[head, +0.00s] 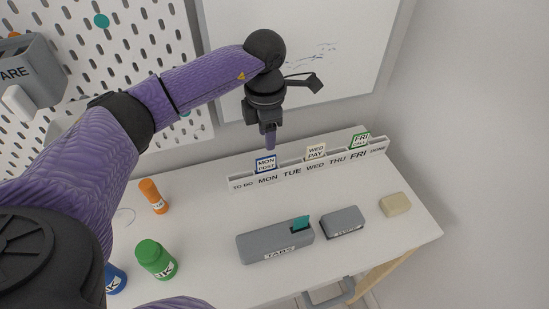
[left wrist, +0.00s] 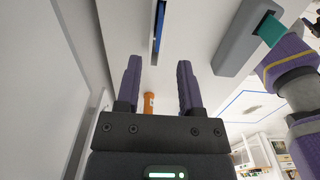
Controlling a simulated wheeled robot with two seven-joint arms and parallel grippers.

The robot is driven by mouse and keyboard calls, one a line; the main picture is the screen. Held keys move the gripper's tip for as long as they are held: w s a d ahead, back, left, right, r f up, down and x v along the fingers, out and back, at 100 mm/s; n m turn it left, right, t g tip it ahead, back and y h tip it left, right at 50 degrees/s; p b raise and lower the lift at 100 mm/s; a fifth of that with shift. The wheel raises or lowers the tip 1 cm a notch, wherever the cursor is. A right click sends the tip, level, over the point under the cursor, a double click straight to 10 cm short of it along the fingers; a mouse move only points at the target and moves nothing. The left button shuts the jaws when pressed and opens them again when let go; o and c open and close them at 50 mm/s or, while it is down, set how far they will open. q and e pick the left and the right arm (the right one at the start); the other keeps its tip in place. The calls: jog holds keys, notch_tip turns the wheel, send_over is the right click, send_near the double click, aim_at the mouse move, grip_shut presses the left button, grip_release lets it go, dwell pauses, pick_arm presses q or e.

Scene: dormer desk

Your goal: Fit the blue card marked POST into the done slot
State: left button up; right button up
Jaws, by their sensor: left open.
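The blue-edged card marked POST (head: 265,165) stands upright in the rack (head: 300,174) by the MON label. In the left wrist view, a blue edge that looks like this card (left wrist: 158,28) shows nearly edge-on beyond the fingertips. The done slot (head: 379,151) is at the rack's right end, past FRI; its label is small. My left gripper (head: 269,140) points down just above the POST card. In its wrist view the left gripper (left wrist: 160,75) has its fingers apart with nothing between them. My right gripper is not seen.
A cream-edged card (head: 316,152) and a green-edged card (head: 359,141) stand farther right in the rack. A grey TABS box (head: 272,244), another grey box (head: 342,221), a beige block (head: 395,204), a green bottle (head: 155,260) and an orange bottle (head: 153,195) occupy the desk.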

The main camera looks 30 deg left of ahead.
aim_at(266, 160)
pick_arm(q)
notch_tip(266, 160, down, 8)
jog(key=shift+s+a+f+b, duration=0.15)
jog(key=shift+b, duration=1.1)
jog(key=shift+f, duration=0.15)
jog(key=shift+c, duration=0.4)
jog(key=c, duration=0.5)
grip_shut()
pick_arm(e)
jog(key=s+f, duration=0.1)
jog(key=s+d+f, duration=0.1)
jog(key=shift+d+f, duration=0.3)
